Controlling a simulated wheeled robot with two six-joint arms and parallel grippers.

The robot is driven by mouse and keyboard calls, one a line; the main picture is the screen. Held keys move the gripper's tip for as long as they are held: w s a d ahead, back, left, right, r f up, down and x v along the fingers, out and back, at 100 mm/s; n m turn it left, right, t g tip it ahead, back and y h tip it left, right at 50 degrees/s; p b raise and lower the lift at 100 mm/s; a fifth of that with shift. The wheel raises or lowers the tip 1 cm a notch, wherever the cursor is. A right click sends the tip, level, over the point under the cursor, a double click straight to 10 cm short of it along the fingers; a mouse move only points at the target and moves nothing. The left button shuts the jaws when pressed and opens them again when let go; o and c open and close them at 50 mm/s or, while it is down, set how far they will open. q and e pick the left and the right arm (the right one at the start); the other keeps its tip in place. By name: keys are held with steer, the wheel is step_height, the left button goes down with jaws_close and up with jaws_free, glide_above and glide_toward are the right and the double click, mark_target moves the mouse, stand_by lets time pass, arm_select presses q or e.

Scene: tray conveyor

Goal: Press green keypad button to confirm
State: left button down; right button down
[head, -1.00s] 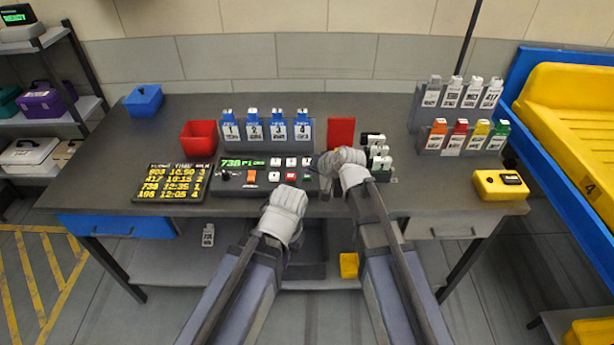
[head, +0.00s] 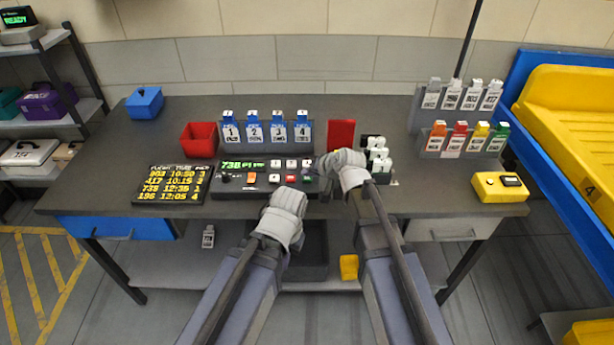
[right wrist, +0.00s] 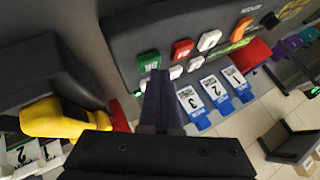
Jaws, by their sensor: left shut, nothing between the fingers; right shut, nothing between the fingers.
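The dark keypad console (head: 262,180) lies at the front middle of the desk, with a lit green display reading 738. Its green button (head: 307,179) is at the lower right of the button rows; it also shows in the right wrist view (right wrist: 149,63). My right gripper (head: 316,168) is shut and empty, close to the console's right end. In the right wrist view its fingertips (right wrist: 158,76) overlap the green button's lower edge; whether they touch is unclear. My left gripper (head: 288,193) is shut and empty in front of the console's near edge.
A red button (right wrist: 182,48) sits beside the green one, with white buttons nearby. Blue numbered tags (head: 253,130) stand behind the console. A red panel (head: 341,133) and white-topped stamps (head: 377,155) stand close to my right gripper. A yellow-lettered board (head: 171,184) lies left.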

mark_target(309, 180)
steer(key=shift+r+p, duration=0.3)
steer(key=shift+r, duration=0.2)
step_height(309, 180, up, 5)
steer(key=p, duration=0.5)
steer(key=shift+r, duration=0.1)
stand_by(0.6)
